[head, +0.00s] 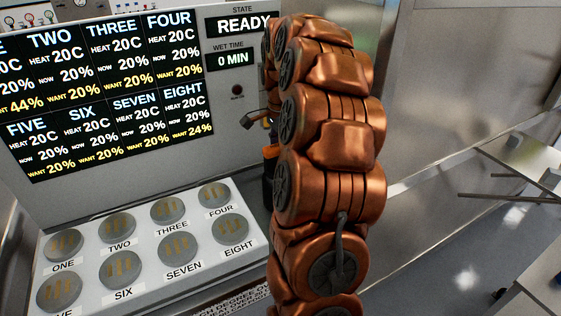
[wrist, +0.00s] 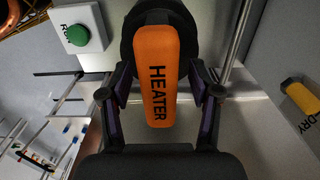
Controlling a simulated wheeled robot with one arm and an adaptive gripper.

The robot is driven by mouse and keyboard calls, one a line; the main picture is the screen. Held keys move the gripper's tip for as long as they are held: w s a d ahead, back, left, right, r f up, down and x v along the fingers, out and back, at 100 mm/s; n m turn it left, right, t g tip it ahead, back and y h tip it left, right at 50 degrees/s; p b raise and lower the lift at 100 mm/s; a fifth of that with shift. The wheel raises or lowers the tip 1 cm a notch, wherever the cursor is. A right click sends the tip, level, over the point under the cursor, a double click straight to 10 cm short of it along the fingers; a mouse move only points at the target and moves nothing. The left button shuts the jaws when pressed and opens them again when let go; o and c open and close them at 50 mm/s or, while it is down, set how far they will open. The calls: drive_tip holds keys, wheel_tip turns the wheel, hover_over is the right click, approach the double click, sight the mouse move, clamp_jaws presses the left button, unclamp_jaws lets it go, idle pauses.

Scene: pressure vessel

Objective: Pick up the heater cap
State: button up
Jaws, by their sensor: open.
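The heater cap (wrist: 158,85) is an orange, rounded piece lettered HEATER, in the middle of the wrist view. A dark round part shows behind its upper end. My gripper (wrist: 160,76) is open, with one dark finger on each side of the cap. Gaps show between the fingers and the cap's sides, so it is not gripped. In the head view my copper-coloured arm hides most of this area; only a small orange and black bit shows at its left edge.
A green button (wrist: 76,37) is at upper left in the wrist view. A metal rod (wrist: 238,40) stands close by the cap. In the head view, a panel of numbered round discs (head: 116,267) lies below a display (head: 105,85).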

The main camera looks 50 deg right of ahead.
drive_tip(key=shift+f, duration=0.6)
drive_tip(key=shift+c, duration=0.4)
clamp_jaws()
